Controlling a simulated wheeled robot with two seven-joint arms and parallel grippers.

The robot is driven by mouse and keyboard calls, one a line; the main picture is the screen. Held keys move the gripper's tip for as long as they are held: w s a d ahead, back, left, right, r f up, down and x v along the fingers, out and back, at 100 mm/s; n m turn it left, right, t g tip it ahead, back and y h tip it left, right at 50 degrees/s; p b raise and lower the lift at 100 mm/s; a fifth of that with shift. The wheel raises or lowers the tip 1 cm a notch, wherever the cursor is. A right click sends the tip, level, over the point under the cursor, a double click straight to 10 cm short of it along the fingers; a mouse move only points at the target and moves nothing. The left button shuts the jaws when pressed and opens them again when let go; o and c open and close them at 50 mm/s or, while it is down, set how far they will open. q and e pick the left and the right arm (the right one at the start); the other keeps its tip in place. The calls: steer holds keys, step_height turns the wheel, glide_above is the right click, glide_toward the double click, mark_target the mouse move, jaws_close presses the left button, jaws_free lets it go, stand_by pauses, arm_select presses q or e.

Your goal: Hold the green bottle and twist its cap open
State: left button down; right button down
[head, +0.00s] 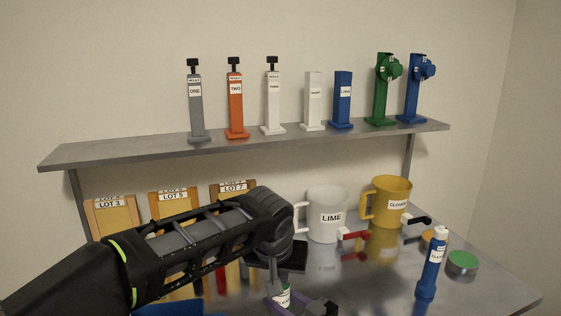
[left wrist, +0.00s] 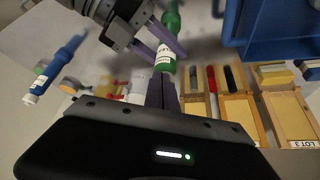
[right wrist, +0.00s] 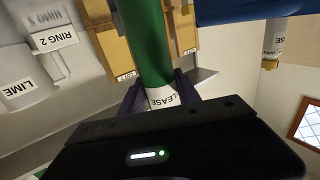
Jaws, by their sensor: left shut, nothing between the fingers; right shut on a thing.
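The green bottle (right wrist: 145,40) with a white label is held in my right gripper (right wrist: 160,92), whose fingers close around it at the label. In the left wrist view the bottle (left wrist: 172,22) runs between the purple right fingers. Its near green end (left wrist: 166,67) sits just off the tips of my left gripper (left wrist: 161,82), which is shut with nothing in it. I cannot make out the cap apart from the body. In the head view only a small labelled part of the bottle (head: 284,298) shows, below my left gripper (head: 272,284).
A blue bottle (head: 431,265) with a white cap and a green disc (head: 461,262) stand on the right of the table. A white mug (head: 325,200) and a yellow mug (head: 388,200) stand behind. Lot boards (head: 115,217) stand at left. A shelf (head: 250,144) holds several dispensers.

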arm_select(q)
steer(key=shift+s, duration=0.1)
step_height(320, 180, up, 6)
stand_by(0.8)
steer(key=a, duration=0.1)
steer(key=a+r, duration=0.1)
steer(key=shift+a, duration=0.35)
step_height(320, 180, down, 7)
stand_by(0.7)
steer(key=shift+w+d, duration=0.4)
steer(key=shift+w, duration=0.2)
stand_by(0.9)
